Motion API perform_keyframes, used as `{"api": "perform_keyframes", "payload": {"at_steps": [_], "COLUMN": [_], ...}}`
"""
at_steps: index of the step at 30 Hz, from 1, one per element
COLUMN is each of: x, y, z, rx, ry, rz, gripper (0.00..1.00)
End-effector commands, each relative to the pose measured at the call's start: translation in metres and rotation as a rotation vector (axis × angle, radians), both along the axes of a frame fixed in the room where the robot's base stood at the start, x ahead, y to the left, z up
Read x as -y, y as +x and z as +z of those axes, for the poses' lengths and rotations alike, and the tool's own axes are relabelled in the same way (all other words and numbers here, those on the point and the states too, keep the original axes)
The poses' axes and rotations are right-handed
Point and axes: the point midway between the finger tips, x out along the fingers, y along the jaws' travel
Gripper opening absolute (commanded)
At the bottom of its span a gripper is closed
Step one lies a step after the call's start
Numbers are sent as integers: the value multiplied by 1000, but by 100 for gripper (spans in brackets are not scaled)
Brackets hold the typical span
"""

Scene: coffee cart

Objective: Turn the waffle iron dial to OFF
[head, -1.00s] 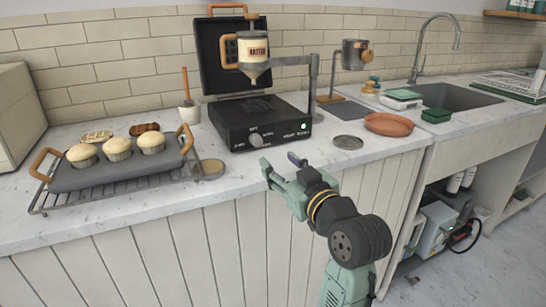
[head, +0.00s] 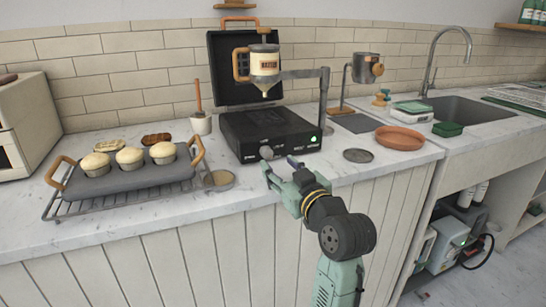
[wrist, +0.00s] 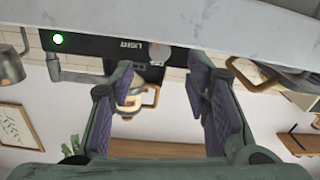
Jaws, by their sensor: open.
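The waffle iron (head: 285,140) is a black box on the counter with its lid raised. Its grey dial (head: 266,152) sits on the front panel. In the head view the dial is just beyond my gripper's fingertips; its pointer direction is too small to read. A green light (head: 313,139) glows right of the dial. My gripper (head: 280,165) is open and empty in front of the panel. In the upside-down wrist view the dial (wrist: 158,51) shows between the open fingers (wrist: 160,75), near a "LIGHT" label; no contact is visible.
A batter dispenser (head: 264,62) hangs over the iron from a stand arm. A muffin tray on a rack (head: 120,183) is at left. A round metal disc (head: 357,155) and terracotta dish (head: 400,138) are at right. The counter's front edge runs beneath my gripper.

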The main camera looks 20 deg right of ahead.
Motion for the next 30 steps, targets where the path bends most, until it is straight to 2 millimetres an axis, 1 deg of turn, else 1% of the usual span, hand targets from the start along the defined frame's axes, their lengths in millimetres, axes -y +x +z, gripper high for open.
{"api": "perform_keyframes", "payload": {"at_steps": [1,3,6,10,14,21,30], "x": [-1,-2,-3,-3,-4,-4,-4], "y": [10,23,37,49,53,53,53], "z": [2,2,2,1,0,0,0], "rx": [-2,-1,0,0,-1,0,0], "ry": [2,2,1,0,-1,-1,0], "rz": [3,2,2,0,0,-1,-1], "gripper": [44,44,44,44,44,43,23]}}
